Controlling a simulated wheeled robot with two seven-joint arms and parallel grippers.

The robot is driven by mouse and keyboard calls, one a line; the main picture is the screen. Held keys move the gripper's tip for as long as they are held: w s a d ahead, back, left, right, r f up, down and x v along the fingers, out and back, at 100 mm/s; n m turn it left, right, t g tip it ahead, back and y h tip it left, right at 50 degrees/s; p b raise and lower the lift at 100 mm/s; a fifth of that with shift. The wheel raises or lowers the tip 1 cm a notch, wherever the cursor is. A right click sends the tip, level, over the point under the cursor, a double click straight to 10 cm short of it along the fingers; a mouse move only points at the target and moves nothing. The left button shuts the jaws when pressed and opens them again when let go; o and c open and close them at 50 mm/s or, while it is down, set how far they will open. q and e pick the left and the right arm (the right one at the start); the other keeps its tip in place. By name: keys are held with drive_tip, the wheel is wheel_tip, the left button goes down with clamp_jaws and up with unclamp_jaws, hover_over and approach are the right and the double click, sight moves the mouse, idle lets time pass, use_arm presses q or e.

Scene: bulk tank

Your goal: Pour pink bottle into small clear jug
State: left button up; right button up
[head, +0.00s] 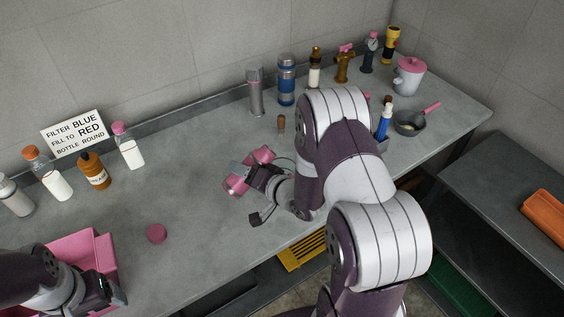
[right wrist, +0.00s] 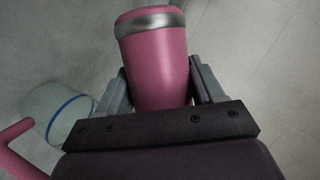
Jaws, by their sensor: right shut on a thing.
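The pink bottle (right wrist: 158,66), with a silver band near its far end, sits between the fingers of my right gripper (right wrist: 160,88). In the head view my right gripper (head: 258,178) is low over the middle of the counter, with pink parts beside it; the arm hides much there. The small clear jug (right wrist: 72,112), with a blue line and a pink handle (right wrist: 15,140), is left of the bottle in the right wrist view, apart from it. Whether liquid is flowing cannot be told. My left gripper (head: 108,294) is at the pink tray, its fingertips unclear.
A pink tray (head: 103,250) stands at the lower left, with a round pink disc (head: 156,233) on the bare counter beside it. Several bottles and a sign (head: 75,133) line the left wall. Flasks, a pan (head: 408,122) and a pink-lidded pot (head: 409,80) stand at the back right.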

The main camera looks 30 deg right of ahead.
sight(251, 160)
drive_tip(key=shift+a+m+y+b, duration=0.15)
drive_tip(key=shift+m+y+b, duration=0.15)
drive_tip(key=shift+m, duration=0.1)
idle(0.4)
drive_tip(key=shift+a+r+m+y, duration=0.15)
drive_tip(key=shift+r+m+y, duration=0.35)
drive_tip(key=shift+r+m, duration=0.1)
idle(0.5)
drive_tip(key=shift+d+r+m+t+y+p, duration=0.3)
drive_tip(key=shift+d+r+m+p, duration=0.35)
drive_tip(key=shift+p, duration=0.4)
drive_tip(key=shift+m+y, duration=0.3)
drive_tip(key=shift+m, duration=0.35)
idle(0.9)
drive_tip(key=shift+d+r+m+t+y+p, duration=0.25)
drive_tip(key=shift+r+m+t+p, duration=0.05)
drive_tip(key=shift+r+m+p, duration=0.3)
drive_tip(key=shift+d+r+m+t+y+p, duration=0.2)
drive_tip(key=shift+r+m+t+y+p, duration=0.1)
drive_tip(key=shift+r+m+p, duration=0.3)
idle(1.3)
